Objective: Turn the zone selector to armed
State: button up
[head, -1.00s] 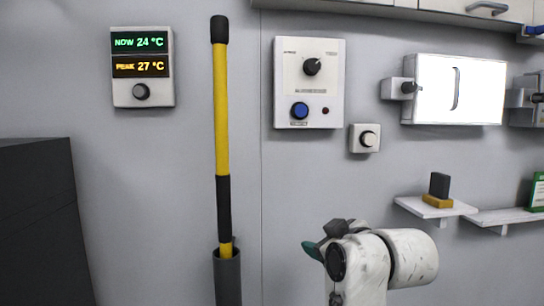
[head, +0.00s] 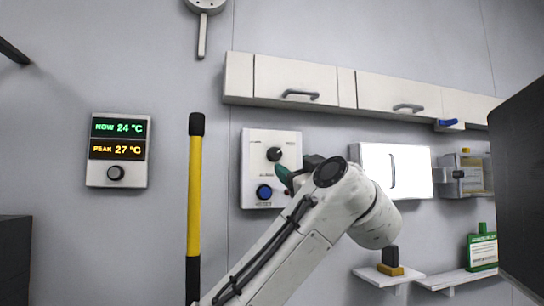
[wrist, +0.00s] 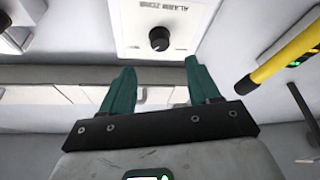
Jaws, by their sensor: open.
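The zone selector is a black round knob (head: 274,154) on a white wall panel (head: 251,139), with a blue button (head: 264,192) below it. In the wrist view the knob (wrist: 159,38) shows beyond my fingertips, near "ALARM ZONE" lettering. In the head view its light mark appears to point up and right; the exact setting is too small to read. My gripper (wrist: 158,66) has two teal fingers spread wide with nothing between them. In the head view my gripper (head: 284,178) is in front of the panel's lower right, hiding part of it. It appears apart from the knob.
Cabinets (head: 300,80) run above. Shelves (head: 390,277) with small items are lower right.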

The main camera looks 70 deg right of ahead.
aim_at(277, 155)
jog(key=p+x, duration=0.3)
jog(key=x, duration=0.6)
jog(key=shift+w+d+r, duration=0.15)
jog(key=shift+c, duration=0.4)
jog(key=c, duration=1)
jog(key=shift+o, duration=0.2)
